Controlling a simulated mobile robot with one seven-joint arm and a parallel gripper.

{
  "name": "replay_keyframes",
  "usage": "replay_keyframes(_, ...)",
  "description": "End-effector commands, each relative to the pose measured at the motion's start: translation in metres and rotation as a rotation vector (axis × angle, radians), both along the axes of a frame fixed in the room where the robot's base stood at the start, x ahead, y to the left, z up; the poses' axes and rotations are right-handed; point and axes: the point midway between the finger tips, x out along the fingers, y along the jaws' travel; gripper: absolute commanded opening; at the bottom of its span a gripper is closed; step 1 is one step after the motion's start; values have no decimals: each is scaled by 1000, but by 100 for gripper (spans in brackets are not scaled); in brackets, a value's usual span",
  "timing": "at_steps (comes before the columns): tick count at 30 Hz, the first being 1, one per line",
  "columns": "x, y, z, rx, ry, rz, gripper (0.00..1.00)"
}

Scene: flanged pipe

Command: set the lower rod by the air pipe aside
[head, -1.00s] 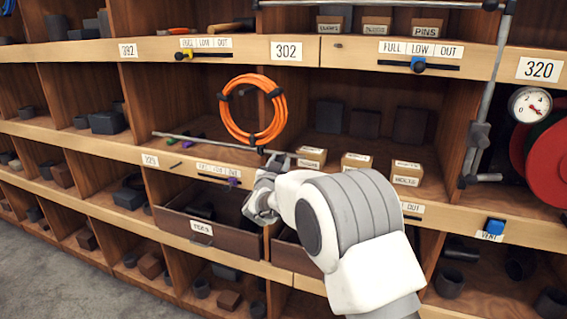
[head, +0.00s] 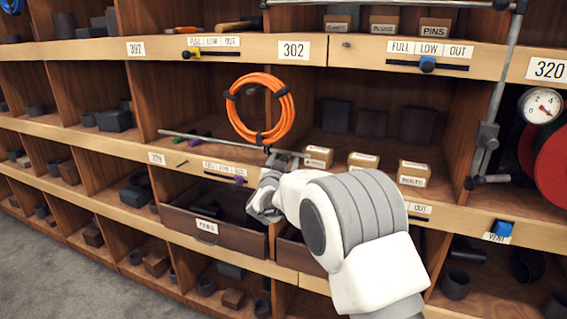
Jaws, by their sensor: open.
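A thin grey rod (head: 205,138) lies nearly level along the front edge of the middle shelf, its left end in front of the left bay and its right end by the small boxes. My gripper (head: 275,160) is at the rod's right part, just below the orange coil. Its jaws are open, but they are small and partly hidden by my wrist, so I cannot tell whether they touch the rod. The upright grey air pipe (head: 497,85) stands at the right with a clamp low on it. Another rod (head: 400,3) runs level across the top.
An orange coil (head: 260,110) hangs just above the rod. Small labelled boxes (head: 363,162) stand right of my gripper. A pressure gauge (head: 540,105) and red reel (head: 552,170) sit beside the pipe. A brown drawer (head: 215,228) stands open below. My arm hides part of the lower shelves.

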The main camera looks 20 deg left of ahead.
Motion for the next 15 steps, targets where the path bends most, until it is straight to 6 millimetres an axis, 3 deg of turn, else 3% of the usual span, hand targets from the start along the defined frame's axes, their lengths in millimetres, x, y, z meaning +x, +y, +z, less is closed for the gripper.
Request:
replay_keyframes(7, -15, -2, 1, 1, 0, 1, 66)
replay_keyframes(15, -61, -10, 0, 0, 0, 2, 66)
